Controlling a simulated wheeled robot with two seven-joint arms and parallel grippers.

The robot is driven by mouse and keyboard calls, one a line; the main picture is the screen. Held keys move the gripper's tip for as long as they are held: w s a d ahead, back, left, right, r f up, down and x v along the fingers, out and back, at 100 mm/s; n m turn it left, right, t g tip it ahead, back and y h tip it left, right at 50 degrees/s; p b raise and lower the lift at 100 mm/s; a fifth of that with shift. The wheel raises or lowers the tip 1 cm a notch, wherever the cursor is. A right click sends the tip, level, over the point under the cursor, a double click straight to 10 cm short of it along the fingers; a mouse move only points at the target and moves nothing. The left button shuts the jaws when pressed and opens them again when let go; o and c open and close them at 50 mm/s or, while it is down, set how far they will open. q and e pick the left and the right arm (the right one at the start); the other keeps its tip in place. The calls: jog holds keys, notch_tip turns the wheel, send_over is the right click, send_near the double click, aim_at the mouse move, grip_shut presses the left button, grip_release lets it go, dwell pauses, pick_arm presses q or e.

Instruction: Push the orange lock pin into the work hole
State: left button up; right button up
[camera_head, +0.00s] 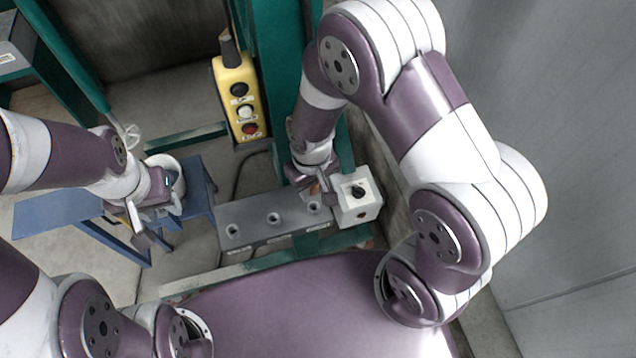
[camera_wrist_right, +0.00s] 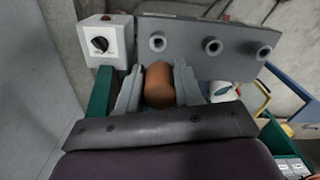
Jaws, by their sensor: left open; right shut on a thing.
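The orange lock pin (camera_wrist_right: 158,84) is between the two fingers of my right gripper (camera_wrist_right: 158,76), which is shut on it. In the head view my right gripper (camera_head: 318,190) is over the right end of the grey block (camera_head: 255,215), and a little orange shows there. The block has three round holes in a row. In the wrist view the pin is just below the leftmost hole (camera_wrist_right: 157,42); I cannot tell whether it touches the block. The labels by the holes are too small to read. My left gripper (camera_head: 143,220) is open and empty, left of the block.
A white box with a black knob (camera_head: 356,194) stands at the block's right end, close to my right gripper. A yellow button box (camera_head: 238,100) hangs on the green frame. A blue stand (camera_head: 200,190) is near my left gripper.

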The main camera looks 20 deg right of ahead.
jog(key=shift+d+f, duration=0.1)
jog(key=shift+d, duration=0.2)
jog(key=b, duration=0.4)
send_over(314, 204)
jog(key=s, duration=0.1)
jog(key=f, duration=0.4)
jog(key=shift+a+f, duration=0.2)
jog(key=shift+f, duration=0.1)
jog(key=shift+d+f, duration=0.1)
jog(key=shift+f, duration=0.45)
jog(key=shift+p, duration=0.35)
jog(key=shift+f+b, duration=1.3)
jog(key=shift+f, duration=0.5)
